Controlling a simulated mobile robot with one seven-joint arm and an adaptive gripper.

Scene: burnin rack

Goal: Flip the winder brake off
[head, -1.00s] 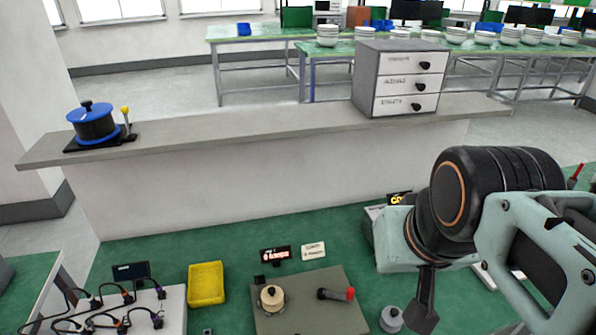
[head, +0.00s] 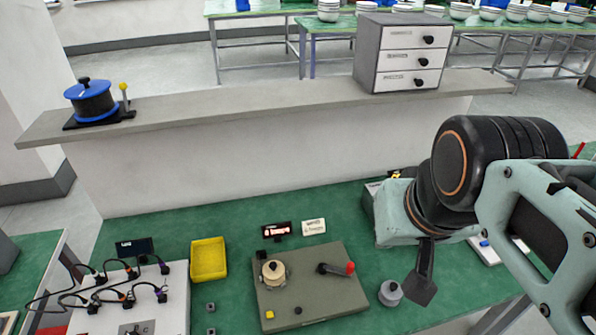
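A blue and black winder drum (head: 92,101) sits on a black base at the left end of the grey ledge. A short upright lever with a yellow knob (head: 124,91), which looks like its brake, stands at the base's right side. My gripper (head: 422,286) hangs over the right part of the green bench, far from the winder. Only one dark finger shows clearly, so its opening cannot be told. Nothing is seen held.
A grey plate (head: 310,285) on the green bench carries a cream knob and a red-tipped lever (head: 337,269). A yellow tray (head: 208,259), a cabled white board (head: 165,310) and a grey round weight-like piece (head: 390,292) lie nearby. A drawer cabinet (head: 402,53) stands on the ledge.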

